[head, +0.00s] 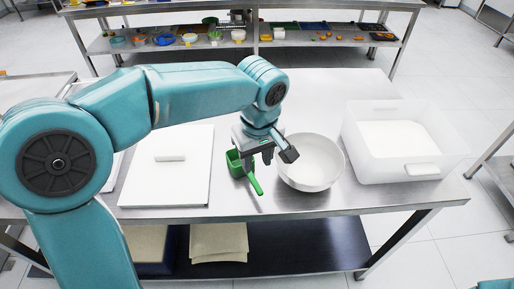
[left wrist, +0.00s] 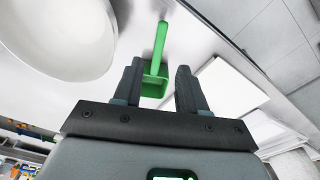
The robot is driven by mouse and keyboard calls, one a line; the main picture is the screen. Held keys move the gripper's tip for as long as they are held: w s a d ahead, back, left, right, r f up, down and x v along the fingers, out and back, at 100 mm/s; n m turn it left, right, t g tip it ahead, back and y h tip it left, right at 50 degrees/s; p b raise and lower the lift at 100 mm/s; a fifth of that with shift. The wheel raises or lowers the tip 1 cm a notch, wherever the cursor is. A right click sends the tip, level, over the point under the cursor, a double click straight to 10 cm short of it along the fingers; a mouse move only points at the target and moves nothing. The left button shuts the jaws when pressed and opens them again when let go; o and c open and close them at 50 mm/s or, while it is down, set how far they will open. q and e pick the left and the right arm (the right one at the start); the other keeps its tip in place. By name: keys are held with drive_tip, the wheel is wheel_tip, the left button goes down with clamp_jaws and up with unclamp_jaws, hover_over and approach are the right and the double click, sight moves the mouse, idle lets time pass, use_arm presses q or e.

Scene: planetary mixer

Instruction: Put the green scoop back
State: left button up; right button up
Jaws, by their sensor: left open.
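The green scoop (head: 236,163) lies on the steel table between the white board and the white bowl, its handle pointing toward the table's front edge. My left gripper (head: 266,157) is just above and beside it, with its fingers apart. In the left wrist view the scoop (left wrist: 157,75) shows between and beyond the two fingers of my left gripper (left wrist: 157,82); the fingers do not visibly grip it. Part of the scoop's cup is hidden behind a finger. My right gripper is not in view.
The white bowl (head: 312,165) stands close to the right of my left gripper. A white bin (head: 383,170) with white contents is at the right. A white lid with a handle (head: 140,180) lies at the left. A back shelf (head: 345,43) holds several small items.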

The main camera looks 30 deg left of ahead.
use_arm(q)
wheel_tip(320, 180, up, 4)
drive_tip(key=shift+s+d+f, duration=0.1)
idle(0.4)
